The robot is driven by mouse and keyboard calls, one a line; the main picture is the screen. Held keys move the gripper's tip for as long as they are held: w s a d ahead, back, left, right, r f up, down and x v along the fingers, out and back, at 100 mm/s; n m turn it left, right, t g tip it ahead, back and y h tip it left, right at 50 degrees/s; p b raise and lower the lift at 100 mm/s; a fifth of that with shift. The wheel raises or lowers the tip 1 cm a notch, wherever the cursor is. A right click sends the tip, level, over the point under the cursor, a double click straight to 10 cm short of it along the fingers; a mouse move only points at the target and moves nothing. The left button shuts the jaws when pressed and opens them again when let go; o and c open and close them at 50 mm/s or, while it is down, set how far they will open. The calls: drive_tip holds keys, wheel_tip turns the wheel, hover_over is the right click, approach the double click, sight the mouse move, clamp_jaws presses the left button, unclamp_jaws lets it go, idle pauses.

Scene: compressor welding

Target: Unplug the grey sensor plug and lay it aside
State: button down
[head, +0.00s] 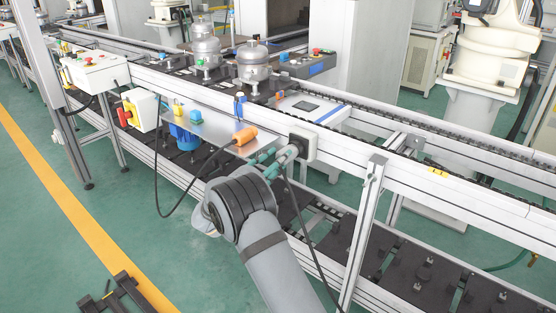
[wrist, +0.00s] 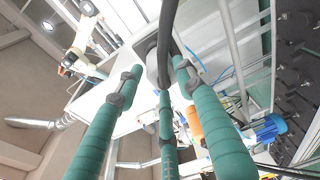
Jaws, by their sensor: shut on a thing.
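The grey sensor plug (head: 289,151) is at the black face of a white socket box (head: 308,142) on the side of the conveyor rail. I cannot tell whether it is fully seated. My gripper (head: 279,159) has green fingers and is shut around the plug from the lower left. In the wrist view my gripper's green fingers (wrist: 160,78) close in around the grey plug (wrist: 152,66), partly hiding it, with the white socket box (wrist: 116,84) behind. A black cable (head: 300,206) hangs down from the plug.
A metal shelf (head: 206,129) left of the socket carries an orange connector (head: 243,136), a blue knob and a yellow part; a black cable loops below it. A rail leg (head: 364,225) stands to the right. The lower conveyor (head: 400,262) runs underneath. Open green floor lies at the left.

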drive_tip(key=shift+s+a+f, duration=0.35)
drive_tip(key=shift+a+f, duration=0.15)
drive_tip(key=v, duration=0.2)
drive_tip(key=b+v, duration=0.1)
drive_tip(key=v, duration=0.1)
drive_tip(key=shift+a+r, duration=0.2)
drive_tip(key=shift+r, duration=0.05)
